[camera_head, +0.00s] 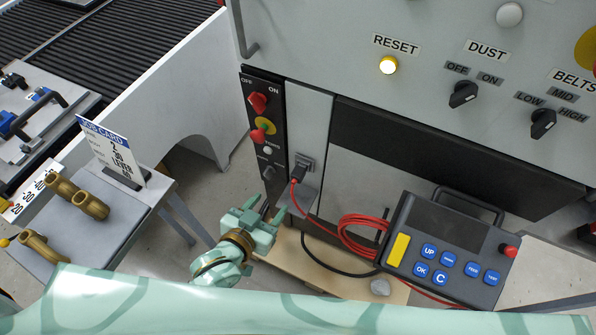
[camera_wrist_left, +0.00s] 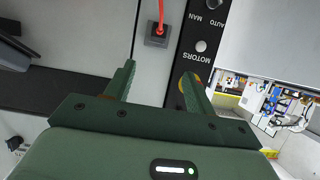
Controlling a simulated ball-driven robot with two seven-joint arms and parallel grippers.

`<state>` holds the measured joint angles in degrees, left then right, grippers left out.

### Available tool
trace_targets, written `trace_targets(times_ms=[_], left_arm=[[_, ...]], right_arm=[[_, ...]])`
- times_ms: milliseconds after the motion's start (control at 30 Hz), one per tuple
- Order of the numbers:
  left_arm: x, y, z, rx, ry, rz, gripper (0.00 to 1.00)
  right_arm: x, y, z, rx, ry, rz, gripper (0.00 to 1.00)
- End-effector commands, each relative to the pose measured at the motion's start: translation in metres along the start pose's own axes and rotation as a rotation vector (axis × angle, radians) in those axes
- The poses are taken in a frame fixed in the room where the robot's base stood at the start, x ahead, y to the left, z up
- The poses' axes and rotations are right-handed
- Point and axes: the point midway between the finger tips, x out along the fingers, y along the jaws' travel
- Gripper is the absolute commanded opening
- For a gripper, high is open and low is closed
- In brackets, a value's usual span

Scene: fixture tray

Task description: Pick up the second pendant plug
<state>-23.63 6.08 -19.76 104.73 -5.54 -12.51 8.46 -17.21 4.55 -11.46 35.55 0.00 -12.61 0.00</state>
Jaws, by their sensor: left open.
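A black plug (camera_head: 298,173) with a red cable sits at a grey socket plate on the cabinet front. In the left wrist view the socket (camera_wrist_left: 157,39) shows with the red cable running up from it. The red cable (camera_head: 362,232) lies coiled beside the pendant (camera_head: 445,250), which has blue buttons and a red knob. I cannot tell a second plug apart from this one. My left gripper (camera_head: 266,211) is open and empty, below and left of the plug, apart from it. In the left wrist view its fingers (camera_wrist_left: 158,82) point toward the cabinet front. My right gripper is not in view.
A dark switch panel (camera_head: 264,140) with red knobs stands left of the socket. A black cable (camera_head: 335,264) runs over a wooden board (camera_head: 285,262) below. A grey table (camera_head: 125,232) with brass fittings stands at left. A small grey block (camera_head: 380,287) lies below the pendant.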

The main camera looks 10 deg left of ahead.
Motion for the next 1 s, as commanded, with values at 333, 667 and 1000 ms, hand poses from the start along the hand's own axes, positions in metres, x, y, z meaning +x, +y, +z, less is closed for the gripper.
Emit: trace_targets(times_ms=[333, 667, 1000], left_arm=[[0.082, 0.001, 0.005, -0.007, -0.004, 0.001, 0.55], [0.117, 0.003, 0.007, -0.008, -0.006, 0.001, 0.55], [0.158, 0.006, 0.01, -0.007, -0.007, 0.0, 0.55]], right_arm=[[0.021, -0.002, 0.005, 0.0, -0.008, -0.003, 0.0], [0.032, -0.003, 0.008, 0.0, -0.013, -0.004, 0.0], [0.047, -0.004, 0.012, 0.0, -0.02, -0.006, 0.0]])
